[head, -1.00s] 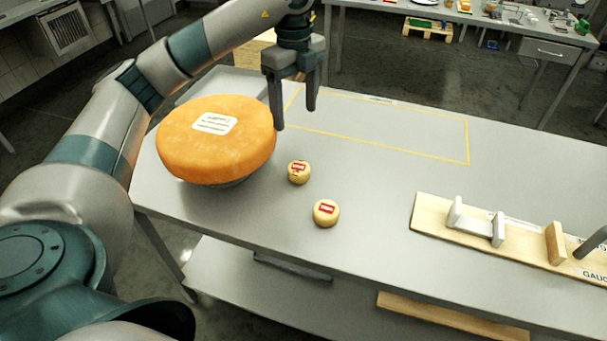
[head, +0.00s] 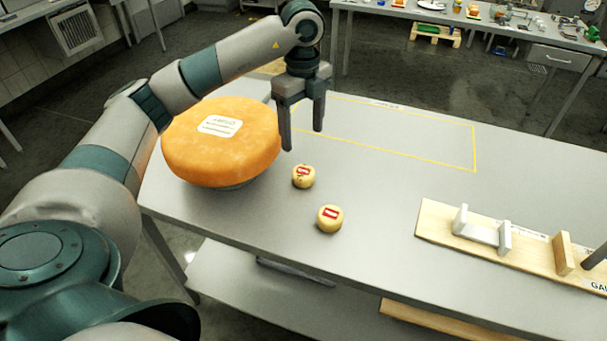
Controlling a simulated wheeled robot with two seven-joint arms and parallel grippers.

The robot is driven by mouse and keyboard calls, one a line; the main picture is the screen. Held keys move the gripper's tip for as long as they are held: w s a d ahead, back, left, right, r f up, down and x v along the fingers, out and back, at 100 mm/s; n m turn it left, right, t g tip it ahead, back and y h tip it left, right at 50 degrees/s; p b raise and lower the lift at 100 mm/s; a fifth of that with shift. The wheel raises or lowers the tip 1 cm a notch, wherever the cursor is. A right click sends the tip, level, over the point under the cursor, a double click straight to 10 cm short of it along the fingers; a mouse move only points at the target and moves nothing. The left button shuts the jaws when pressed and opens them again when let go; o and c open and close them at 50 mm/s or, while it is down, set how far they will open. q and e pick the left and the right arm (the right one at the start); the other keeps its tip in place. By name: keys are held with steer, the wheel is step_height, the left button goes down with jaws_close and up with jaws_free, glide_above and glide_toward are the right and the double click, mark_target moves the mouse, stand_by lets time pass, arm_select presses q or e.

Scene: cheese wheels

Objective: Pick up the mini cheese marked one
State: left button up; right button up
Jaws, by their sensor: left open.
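Two small pale-yellow mini cheeses with red labels stand on the grey table, right of the big cheese. The farther mini cheese (head: 303,177) is close to the big wheel. The nearer mini cheese (head: 330,219) is a little to the right and towards me. The label marks are too small to read surely; the nearer one seems to have two pale bars. My left gripper (head: 302,139) is open and empty, fingers pointing down, above and just behind the farther mini cheese, apart from it. My right gripper is out of view.
A big orange cheese wheel (head: 222,142) sits left of the mini cheeses, close to my left gripper. A wooden gauge board (head: 445,228) with upright blocks lies at the right. A yellow outlined area (head: 473,150) at the back is empty. The table (head: 390,190) between is clear.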

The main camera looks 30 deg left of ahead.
mark_target(304, 171)
arm_select(q)
step_height(304, 171, down, 7)
steer(key=shift+r+p, duration=0.1)
steer(key=shift+p, duration=1)
steer(key=shift+f, duration=0.6)
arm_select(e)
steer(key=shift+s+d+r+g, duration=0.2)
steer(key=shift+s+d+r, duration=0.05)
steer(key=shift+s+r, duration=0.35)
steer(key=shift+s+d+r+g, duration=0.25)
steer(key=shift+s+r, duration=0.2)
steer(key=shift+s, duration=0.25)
arm_select(q)
steer(key=shift+w+f+p, duration=0.15)
steer(key=shift+f+p, duration=0.6)
steer(key=shift+p, duration=0.05)
step_height(304, 171, down, 3)
steer(key=shift+w+p, duration=0.1)
steer(key=shift+p, duration=0.55)
steer(key=shift+f, duration=0.35)
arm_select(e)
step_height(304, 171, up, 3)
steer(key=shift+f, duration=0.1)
